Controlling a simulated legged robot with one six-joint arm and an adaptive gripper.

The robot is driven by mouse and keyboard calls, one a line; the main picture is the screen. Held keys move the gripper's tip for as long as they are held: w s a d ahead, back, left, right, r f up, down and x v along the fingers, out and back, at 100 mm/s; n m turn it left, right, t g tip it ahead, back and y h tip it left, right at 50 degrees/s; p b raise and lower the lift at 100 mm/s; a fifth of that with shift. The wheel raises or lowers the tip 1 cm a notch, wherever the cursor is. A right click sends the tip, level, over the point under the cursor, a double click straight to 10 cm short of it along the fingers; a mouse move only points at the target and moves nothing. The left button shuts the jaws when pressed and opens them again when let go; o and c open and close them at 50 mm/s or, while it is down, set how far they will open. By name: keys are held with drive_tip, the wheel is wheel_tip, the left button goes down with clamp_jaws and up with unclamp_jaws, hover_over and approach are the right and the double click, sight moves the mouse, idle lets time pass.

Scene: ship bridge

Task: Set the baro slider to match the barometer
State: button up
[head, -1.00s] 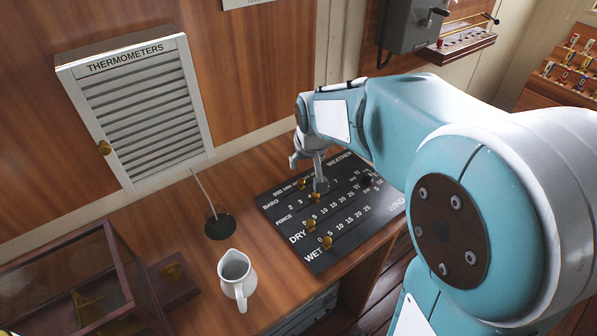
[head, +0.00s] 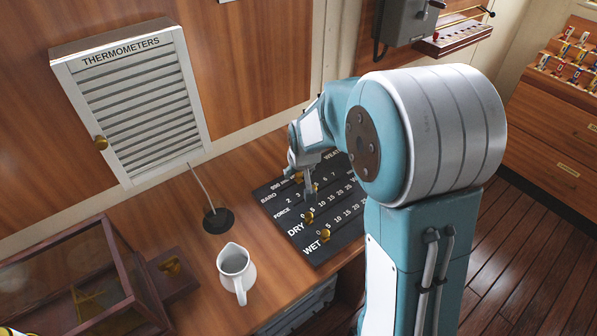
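The black weather board (head: 345,232) lies on the wooden desk with white rows marked BARO, FORCE, DRY and WET. The baro slider's brass knob (head: 299,177) is at the left of the top row, close by my gripper. My gripper (head: 303,184) is low over the upper left of the board, its fingers spread apart. I cannot tell whether a finger touches the baro knob. The FORCE knob (head: 314,188) is partly behind a finger. My arm hides the right part of the board. No barometer reading can be made out.
A white jug (head: 236,270) and a black round holder with a thin rod (head: 217,220) stand left of the board. A glass-sided wooden case (head: 70,285) is at lower left. A louvred THERMOMETERS cabinet (head: 135,105) and a grey box (head: 402,25) are on the wall.

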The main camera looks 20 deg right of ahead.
drive_tip(key=shift+d, duration=0.1)
clamp_jaws()
drive_tip(key=shift+w+d, duration=0.3)
drive_tip(key=shift+d, duration=0.45)
drive_tip(key=shift+w+d, duration=0.25)
drive_tip(key=shift+d, duration=0.45)
drive_tip(key=shift+o, duration=0.3)
unclamp_jaws()
drive_tip(key=shift+f, duration=0.1)
drive_tip(key=shift+a, duration=0.1)
drive_tip(key=v, duration=1.2)
drive_tip(key=s+a+r, duration=0.1)
drive_tip(key=s+r, duration=0.1)
drive_tip(key=s, duration=0.9)
drive_tip(key=s+a+r+t, duration=0.1)
drive_tip(key=s+r, duration=0.2)
drive_tip(key=s, duration=0.9)
drive_tip(key=shift+s+a+r, duration=0.15)
drive_tip(key=shift+a+r, duration=0.1)
